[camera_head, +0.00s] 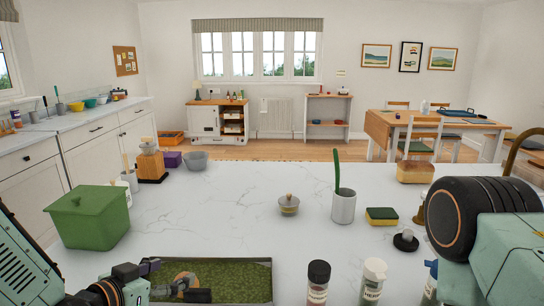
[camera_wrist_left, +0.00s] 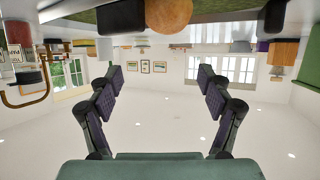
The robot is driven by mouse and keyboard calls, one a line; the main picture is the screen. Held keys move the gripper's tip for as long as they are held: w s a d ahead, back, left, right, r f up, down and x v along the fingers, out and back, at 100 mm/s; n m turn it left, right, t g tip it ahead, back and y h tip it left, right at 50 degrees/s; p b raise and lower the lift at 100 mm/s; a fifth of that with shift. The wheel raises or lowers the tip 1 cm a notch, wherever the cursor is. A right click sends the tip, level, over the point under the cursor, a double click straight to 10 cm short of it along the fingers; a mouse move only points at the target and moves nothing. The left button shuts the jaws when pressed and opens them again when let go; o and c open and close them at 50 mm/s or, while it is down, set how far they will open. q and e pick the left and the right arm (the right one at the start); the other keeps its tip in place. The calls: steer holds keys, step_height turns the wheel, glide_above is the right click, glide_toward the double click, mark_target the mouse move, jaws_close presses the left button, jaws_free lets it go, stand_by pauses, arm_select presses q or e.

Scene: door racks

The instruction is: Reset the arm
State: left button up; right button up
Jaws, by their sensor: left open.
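My left gripper (camera_head: 172,281) is low at the left front of the head view, over the dark-rimmed tray with a green textured floor (camera_head: 235,282). In the left wrist view, which is upside down, its two fingers (camera_wrist_left: 160,82) stand well apart with nothing between them. A tan rounded thing (camera_wrist_left: 168,14) shows beyond the fingers at the top edge; I cannot tell what it is. My right arm comes in at the right of the head view, but its gripper is out of frame.
On the white counter (camera_head: 240,210) are a green lidded box (camera_head: 88,218), a small lidded pot (camera_head: 289,205), a white cup with a green utensil (camera_head: 343,207), a sponge (camera_head: 381,216) and bottles (camera_head: 318,283) at the front.

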mark_target(181, 274)
arm_select(q)
steer(key=shift+p+v, duration=2.4)
steer(key=shift+v, duration=2.05)
steer(key=shift+b+x, duration=2.5)
steer(key=shift+x, duration=2)
steer(key=x, duration=0.2)
steer(key=shift+w+d+f, duration=0.2)
steer(key=shift+w, duration=0.1)
steer(key=shift+w+d+f+b, duration=0.1)
steer(key=shift+w+f+b, duration=0.1)
steer(key=shift+f+b, duration=0.6)
step_height(181, 274, up, 11)
steer(key=p, duration=0.2)
steer(key=shift+f, duration=0.2)
steer(key=shift+s+f, duration=0.1)
